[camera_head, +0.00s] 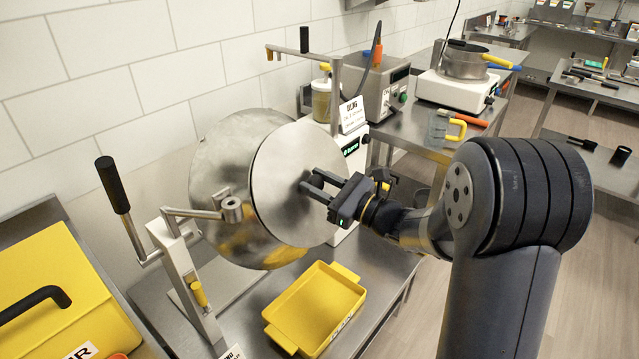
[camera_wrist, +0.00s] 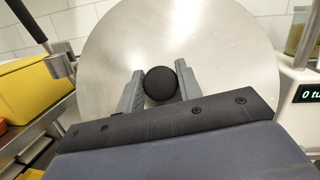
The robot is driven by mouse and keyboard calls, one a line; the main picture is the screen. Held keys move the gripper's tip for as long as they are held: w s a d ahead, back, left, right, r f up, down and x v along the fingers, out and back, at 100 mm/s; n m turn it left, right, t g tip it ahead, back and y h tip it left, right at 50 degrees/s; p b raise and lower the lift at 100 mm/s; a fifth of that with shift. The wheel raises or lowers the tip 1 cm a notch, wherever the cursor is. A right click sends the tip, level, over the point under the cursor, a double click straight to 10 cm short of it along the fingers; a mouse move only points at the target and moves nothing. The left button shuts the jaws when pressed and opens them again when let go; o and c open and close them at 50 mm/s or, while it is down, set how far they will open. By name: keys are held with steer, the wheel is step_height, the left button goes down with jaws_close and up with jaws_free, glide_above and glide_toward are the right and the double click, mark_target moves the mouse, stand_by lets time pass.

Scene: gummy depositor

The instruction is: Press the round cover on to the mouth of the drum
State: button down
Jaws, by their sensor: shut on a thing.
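The round cover (camera_head: 285,205) is a flat grey metal disc, held upright and facing my arm. My gripper (camera_head: 313,190) is shut on the black knob (camera_wrist: 161,84) at the cover's middle. The drum (camera_head: 215,160) is a shiny round metal vessel just behind the cover, tilted on a white stand. In the head view the cover overlaps the drum's right side and hides its mouth. I cannot tell whether the cover touches the rim. In the wrist view the cover (camera_wrist: 235,55) fills the middle and hides the drum.
A yellow tray (camera_head: 315,312) stands on the metal bench below the drum. A crank with a black handle (camera_head: 113,184) and a yellow box (camera_head: 55,290) are at left. A white machine with a green display (camera_head: 352,147) stands close behind the cover. Another bench with equipment is farther back.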

steer(key=c, duration=0.9)
jaws_free()
steer(key=b+v, duration=0.1)
steer(key=v, duration=0.9)
steer(key=shift+s+d, duration=0.2)
steer(key=shift+d, duration=0.15)
steer(key=shift+a, duration=0.1)
steer(key=p+x, duration=0.1)
steer(key=x, duration=0.9)
steer(key=shift+w+a, duration=0.15)
steer(key=shift+a, duration=0.1)
steer(key=shift+d+r, duration=0.1)
steer(key=shift+r, duration=0.1)
steer(key=shift+s+d+p, duration=0.25)
steer(key=shift+p, duration=0.05)
